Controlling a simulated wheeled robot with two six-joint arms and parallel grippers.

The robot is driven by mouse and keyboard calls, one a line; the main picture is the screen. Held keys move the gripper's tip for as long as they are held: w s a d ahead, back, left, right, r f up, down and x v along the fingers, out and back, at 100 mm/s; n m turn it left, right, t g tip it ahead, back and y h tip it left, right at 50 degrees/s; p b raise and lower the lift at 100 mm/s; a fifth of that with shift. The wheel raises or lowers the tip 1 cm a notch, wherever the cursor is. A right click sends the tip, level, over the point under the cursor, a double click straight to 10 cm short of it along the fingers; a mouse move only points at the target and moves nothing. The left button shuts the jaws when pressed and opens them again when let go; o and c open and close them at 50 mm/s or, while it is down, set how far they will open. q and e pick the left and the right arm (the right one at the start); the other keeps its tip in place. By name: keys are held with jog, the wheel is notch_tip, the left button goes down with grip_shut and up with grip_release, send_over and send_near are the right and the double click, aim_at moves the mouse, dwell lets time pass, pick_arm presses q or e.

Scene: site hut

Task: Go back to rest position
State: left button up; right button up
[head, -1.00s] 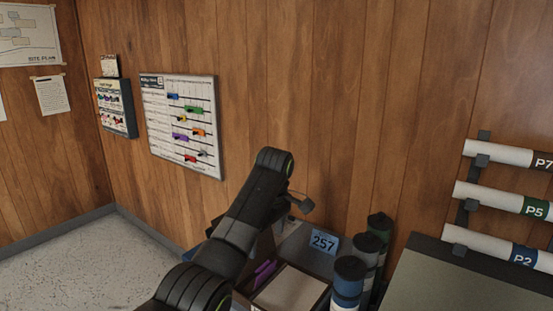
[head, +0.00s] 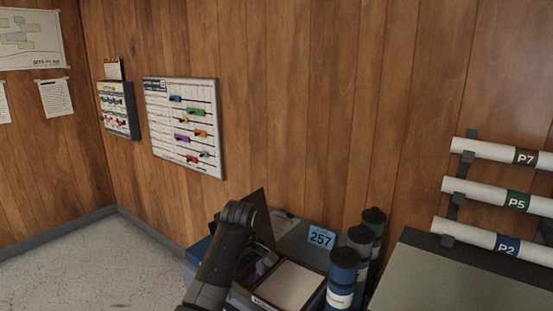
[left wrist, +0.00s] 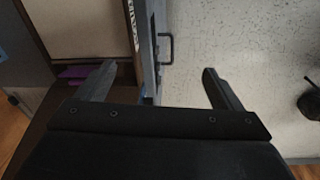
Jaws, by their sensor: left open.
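My left arm (head: 226,262) comes up from the bottom of the head view, its bent joint in front of the open box on the cabinet. The gripper itself is hidden in the head view. In the left wrist view my left gripper (left wrist: 157,83) is open, with its two fingers wide apart and nothing between them. Below it show the box edge, a cabinet side with a dark handle (left wrist: 166,47) and the pale floor. My right gripper is in neither view.
A cabinet labelled 257 (head: 320,237) holds an open box (head: 263,303) with pale sheets. Capped tubes (head: 343,267) stand beside it. Rolls on a rack (head: 492,193) and a dark-edged table (head: 450,285) are right. Free floor (head: 90,265) lies left.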

pick_arm(q)
jog(key=s+a+f+m+t, duration=0.1)
jog(key=s+a+f+m, duration=0.3)
jog(key=s+a+f, duration=1.25)
jog(key=s+a+r+m+t+y, duration=0.1)
jog(key=s+a+m, duration=0.15)
jog(key=s, duration=1.05)
jog(key=s+a+r+m+y, duration=0.1)
jog(key=s+a+m, duration=0.15)
jog(key=s, duration=0.95)
notch_tip(320, 180, down, 25)
jog(key=a, duration=0.3)
jog(key=s+d+f+g+h, duration=0.1)
jog(key=s+f+g, duration=0.1)
jog(key=s+f, duration=1.3)
jog(key=shift+s+d+f, duration=0.3)
jog(key=shift+s+d, duration=0.05)
jog(key=shift+d, duration=0.05)
